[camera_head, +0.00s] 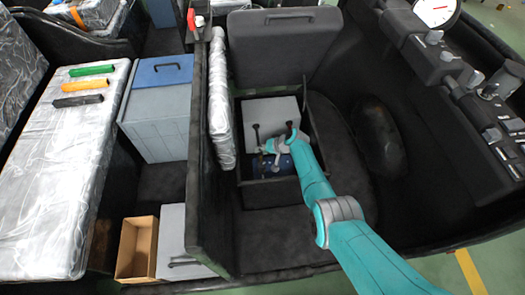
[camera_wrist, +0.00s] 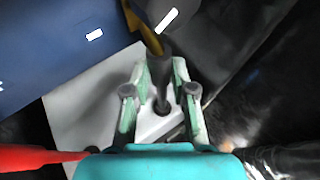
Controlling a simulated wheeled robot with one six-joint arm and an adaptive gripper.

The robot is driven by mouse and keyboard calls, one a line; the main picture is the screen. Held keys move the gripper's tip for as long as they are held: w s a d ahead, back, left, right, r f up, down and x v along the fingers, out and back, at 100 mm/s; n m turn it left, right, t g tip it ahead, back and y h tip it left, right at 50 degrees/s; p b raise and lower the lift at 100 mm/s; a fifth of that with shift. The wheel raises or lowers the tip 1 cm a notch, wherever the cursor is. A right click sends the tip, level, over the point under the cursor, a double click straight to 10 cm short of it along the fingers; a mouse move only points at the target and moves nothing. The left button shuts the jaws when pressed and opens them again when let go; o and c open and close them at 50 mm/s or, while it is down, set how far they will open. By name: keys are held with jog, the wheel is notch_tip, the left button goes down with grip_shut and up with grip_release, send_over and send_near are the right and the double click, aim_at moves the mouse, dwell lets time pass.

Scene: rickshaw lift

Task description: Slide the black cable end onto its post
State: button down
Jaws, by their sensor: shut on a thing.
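My gripper (camera_wrist: 160,80) is shut on the black cable end (camera_wrist: 161,72), a dark upright cylinder between its fingers in the wrist view. A brass-coloured piece (camera_wrist: 151,38) rises right behind it, partly hidden by a black part; I cannot tell whether the two touch. In the head view my gripper (camera_head: 275,147) reaches into the open compartment, above a blue battery (camera_head: 268,168). Its blue side also fills the upper left of the wrist view (camera_wrist: 50,45). The post cannot be made out clearly. A red tapered piece (camera_wrist: 40,157) shows at the wrist view's lower left.
The compartment's dark walls (camera_head: 312,112) stand close around my gripper. A grey-white box (camera_head: 272,110) sits at its back, with dark upright pieces near it. The raised black seat (camera_head: 280,45) is behind. Yellow, green and black grips (camera_head: 78,101) lie on the left bench.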

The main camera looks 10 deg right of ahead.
jog(key=c, duration=1)
grip_release()
jog(key=shift+s, duration=0.2)
jog(key=shift+o, duration=0.2)
jog(key=shift+s+d+r, duration=0.1)
jog(key=shift+d+r, duration=0.15)
jog(key=shift+r, duration=0.1)
jog(key=v, duration=1.1)
jog(key=shift+s, duration=0.2)
